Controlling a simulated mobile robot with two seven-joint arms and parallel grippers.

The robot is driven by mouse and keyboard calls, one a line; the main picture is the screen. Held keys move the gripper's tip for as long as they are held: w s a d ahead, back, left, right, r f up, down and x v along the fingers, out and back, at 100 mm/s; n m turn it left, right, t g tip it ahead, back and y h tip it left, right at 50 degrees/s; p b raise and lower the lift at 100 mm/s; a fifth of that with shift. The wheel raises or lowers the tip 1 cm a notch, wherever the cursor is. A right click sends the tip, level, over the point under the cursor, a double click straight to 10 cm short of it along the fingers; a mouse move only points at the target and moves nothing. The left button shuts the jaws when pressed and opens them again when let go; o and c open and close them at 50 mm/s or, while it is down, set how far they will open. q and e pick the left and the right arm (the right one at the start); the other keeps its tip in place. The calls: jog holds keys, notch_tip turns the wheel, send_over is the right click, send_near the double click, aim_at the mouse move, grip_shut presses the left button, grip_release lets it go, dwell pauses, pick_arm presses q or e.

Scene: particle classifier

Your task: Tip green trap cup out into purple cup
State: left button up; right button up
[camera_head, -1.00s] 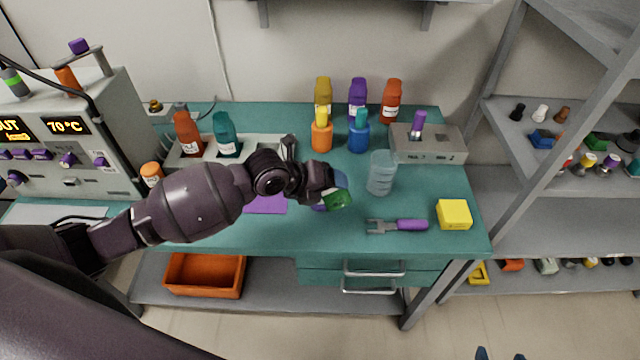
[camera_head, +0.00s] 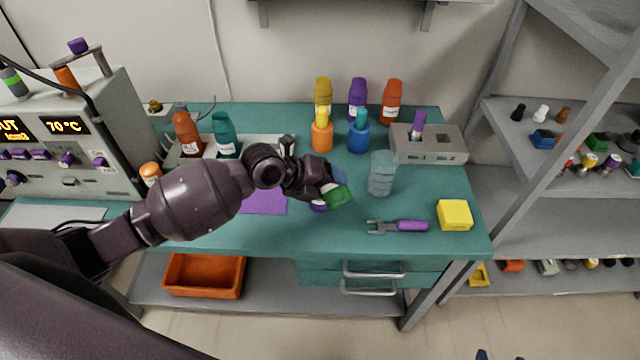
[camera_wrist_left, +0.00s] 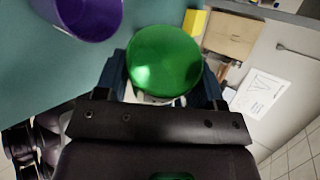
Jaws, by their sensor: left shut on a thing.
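My left gripper (camera_wrist_left: 165,88) is shut on the green trap cup (camera_wrist_left: 165,58), whose shiny round green surface faces the left wrist camera. In the head view the green cup (camera_head: 337,194) is tilted at the end of my left arm, above the bench. The purple cup (camera_wrist_left: 90,12) shows at the upper left of the left wrist view, apart from the green cup in that picture. In the head view only a sliver of the purple cup (camera_head: 318,206) shows below my gripper. Its inside is hidden there. Two dark blue tips of my right gripper (camera_head: 500,355) show apart at the bottom edge.
A clear beaker (camera_head: 382,174) stands just right of the green cup. A purple-handled tool (camera_head: 400,226) and a yellow block (camera_head: 454,215) lie at the front right. Several bottles stand behind. A purple mat (camera_head: 264,203) lies left of the gripper.

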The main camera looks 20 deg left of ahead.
pick_arm(q)
jog(key=shift+a, duration=0.1)
jog(key=shift+r, duration=0.1)
pick_arm(e)
jog(key=shift+w, duration=0.2)
pick_arm(q)
jog(key=shift+w+r+n, duration=0.1)
jog(key=shift+n, duration=0.2)
pick_arm(e)
jog(key=shift+w+a+r, duration=0.1)
jog(key=shift+w+r, duration=0.2)
jog(key=shift+r, duration=0.05)
pick_arm(q)
jog(key=shift+g+h, duration=0.3)
pick_arm(e)
jog(key=shift+s, duration=0.1)
pick_arm(q)
jog(key=shift+w+a+r+b, duration=0.1)
jog(key=shift+w+a+b, duration=0.1)
jog(key=shift+b, duration=0.35)
jog(key=shift+w+a+n+g+h+b, duration=0.2)
jog(key=shift+n+g+h+b, duration=0.15)
jog(key=shift+b, duration=0.3)
pick_arm(e)
jog(key=shift+s+f, duration=0.2)
jog(key=shift+f, duration=1.45)
